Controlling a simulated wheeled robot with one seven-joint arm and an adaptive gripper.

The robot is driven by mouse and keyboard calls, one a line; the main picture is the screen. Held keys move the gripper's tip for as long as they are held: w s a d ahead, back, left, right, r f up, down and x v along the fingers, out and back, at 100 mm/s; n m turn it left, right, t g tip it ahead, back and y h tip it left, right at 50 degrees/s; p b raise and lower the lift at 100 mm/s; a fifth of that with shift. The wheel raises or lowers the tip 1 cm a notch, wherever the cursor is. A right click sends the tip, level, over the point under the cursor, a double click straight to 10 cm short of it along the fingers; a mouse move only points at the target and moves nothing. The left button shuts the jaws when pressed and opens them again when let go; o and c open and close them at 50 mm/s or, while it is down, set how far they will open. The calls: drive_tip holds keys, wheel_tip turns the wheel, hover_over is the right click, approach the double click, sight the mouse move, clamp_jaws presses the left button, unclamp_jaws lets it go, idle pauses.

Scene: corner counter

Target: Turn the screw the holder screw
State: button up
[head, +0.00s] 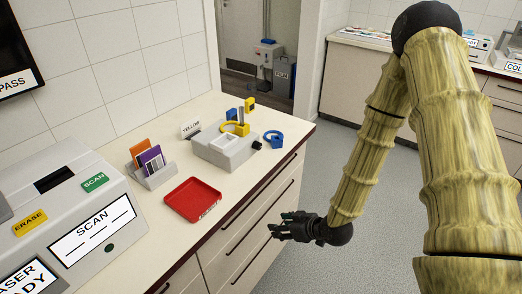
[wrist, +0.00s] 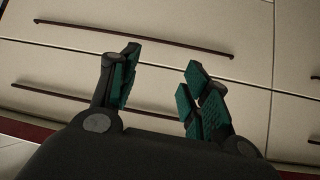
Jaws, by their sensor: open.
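The holder (head: 228,148) is a grey block on the counter, with a yellow ring, an upright post and blue and yellow parts on top. A small black knob (head: 257,145) at its right side may be the holder screw; it is too small to be sure. My gripper (head: 277,226) is in front of the drawers, below the counter top and well apart from the holder. In the wrist view my gripper (wrist: 160,80) is open and empty, its green-padded fingers spread before the drawer fronts. The holder is out of the wrist view.
A red tray (head: 193,199), a card rack (head: 152,175) and a blue ring-shaped part (head: 273,139) are on the counter. A grey scan machine (head: 75,220) stands at the left. Drawers with long handles (wrist: 135,38) face my gripper. The floor (head: 300,255) beside the counter is clear.

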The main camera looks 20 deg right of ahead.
drive_tip(key=w+d+r+t+y+b, duration=0.2)
drive_tip(key=w+r+t, duration=0.1)
drive_tip(key=w+r, duration=0.35)
drive_tip(key=n+t+y+b, duration=0.2)
drive_tip(key=n+t+y, duration=0.1)
approach(260, 147)
drive_tip(key=p+x, duration=0.2)
drive_tip(key=x, duration=0.6)
drive_tip(key=shift+w+a, duration=0.1)
drive_tip(key=shift+w, duration=0.2)
drive_tip(key=c, duration=1)
